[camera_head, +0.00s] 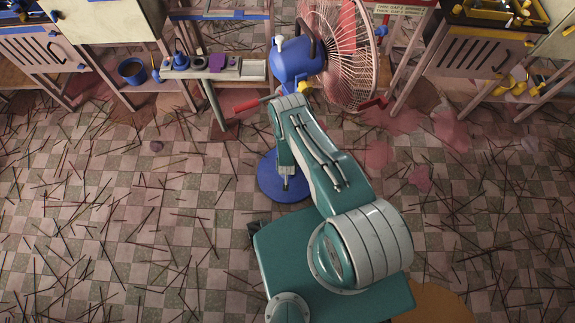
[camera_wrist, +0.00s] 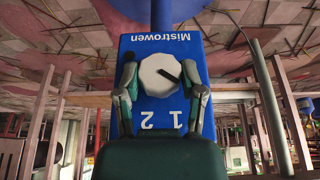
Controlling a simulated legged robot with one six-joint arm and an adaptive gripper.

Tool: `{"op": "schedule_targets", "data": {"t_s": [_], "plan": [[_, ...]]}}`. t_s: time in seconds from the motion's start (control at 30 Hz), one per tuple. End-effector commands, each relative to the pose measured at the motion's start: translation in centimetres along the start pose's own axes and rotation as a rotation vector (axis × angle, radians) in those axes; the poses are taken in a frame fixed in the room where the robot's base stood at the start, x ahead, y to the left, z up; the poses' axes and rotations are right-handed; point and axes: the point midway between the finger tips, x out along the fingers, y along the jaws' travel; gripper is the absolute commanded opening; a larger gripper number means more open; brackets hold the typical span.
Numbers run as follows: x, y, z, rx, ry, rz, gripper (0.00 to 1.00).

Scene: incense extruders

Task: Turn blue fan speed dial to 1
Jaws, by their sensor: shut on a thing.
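The blue fan stands upright in the head view, with a blue motor housing (camera_head: 290,62), a pale wire cage (camera_head: 352,55) and a round blue base (camera_head: 272,184). In the wrist view its blue control panel (camera_wrist: 194,52) bears the upside-down name "Mistrowen" and the numerals 1 and 2. A white many-sided dial (camera_wrist: 158,72) sits on the panel. Its dark pointer mark slants toward the lower right in that view. My gripper (camera_wrist: 160,80) has one finger on each side of the dial and is shut on it. The head view does not show the dial.
A narrow shelf (camera_head: 228,72) with small items stands left of the fan. A blue pot (camera_head: 132,70) is farther left. Thin sticks litter the checkered floor (camera_head: 130,215), which has open room at left and right.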

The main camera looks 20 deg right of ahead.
Motion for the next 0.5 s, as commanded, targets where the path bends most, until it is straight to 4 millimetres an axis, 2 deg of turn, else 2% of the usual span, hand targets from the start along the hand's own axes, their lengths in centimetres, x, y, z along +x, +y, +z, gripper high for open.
{"op": "schedule_targets", "data": {"t_s": [0.5], "plan": [[0.03,0.31,-0.12,0.095,0.003,-0.223,0.04]]}}
